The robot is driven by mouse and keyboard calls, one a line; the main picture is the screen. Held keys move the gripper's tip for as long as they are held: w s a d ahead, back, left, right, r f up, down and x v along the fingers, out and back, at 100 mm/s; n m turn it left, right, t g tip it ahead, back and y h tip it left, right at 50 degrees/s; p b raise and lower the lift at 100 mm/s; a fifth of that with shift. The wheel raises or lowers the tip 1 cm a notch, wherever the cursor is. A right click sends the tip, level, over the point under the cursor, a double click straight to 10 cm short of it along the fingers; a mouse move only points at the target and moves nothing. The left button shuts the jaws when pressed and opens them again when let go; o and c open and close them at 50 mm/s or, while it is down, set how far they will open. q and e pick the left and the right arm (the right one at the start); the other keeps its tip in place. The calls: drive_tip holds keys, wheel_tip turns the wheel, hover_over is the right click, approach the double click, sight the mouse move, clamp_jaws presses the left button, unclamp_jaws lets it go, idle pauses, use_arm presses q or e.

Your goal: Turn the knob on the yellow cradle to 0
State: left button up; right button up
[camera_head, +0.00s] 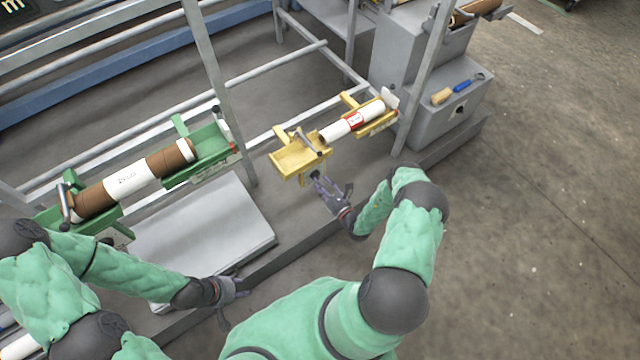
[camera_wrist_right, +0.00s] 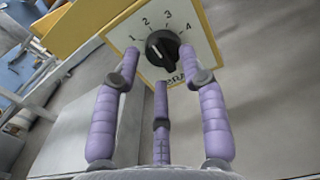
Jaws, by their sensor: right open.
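The yellow cradle (camera_head: 300,158) is at the upper middle of the head view, holding a white roll (camera_head: 352,122) with a red-edged label. In the right wrist view, a black knob (camera_wrist_right: 162,48) sits on a pale dial plate (camera_wrist_right: 203,40) on the yellow cradle. The numbers 1 to 4 show around it; I cannot make out a 0. My right gripper (camera_head: 330,186) is open in front of the cradle's near end. Its purple fingers (camera_wrist_right: 165,80) spread around the knob's lower side, and I see no clear contact. My left gripper (camera_head: 238,304) is open and empty, low in the head view.
A green cradle (camera_head: 205,150) with a brown and white roll (camera_head: 130,180) is at the left. A grey platform (camera_head: 205,228) lies between it and my arms. A grey cabinet (camera_head: 440,125) with a brush and a blue-handled tool is at the right. Open floor lies right.

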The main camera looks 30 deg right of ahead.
drive_tip(key=shift+w, duration=0.55)
clamp_jaws()
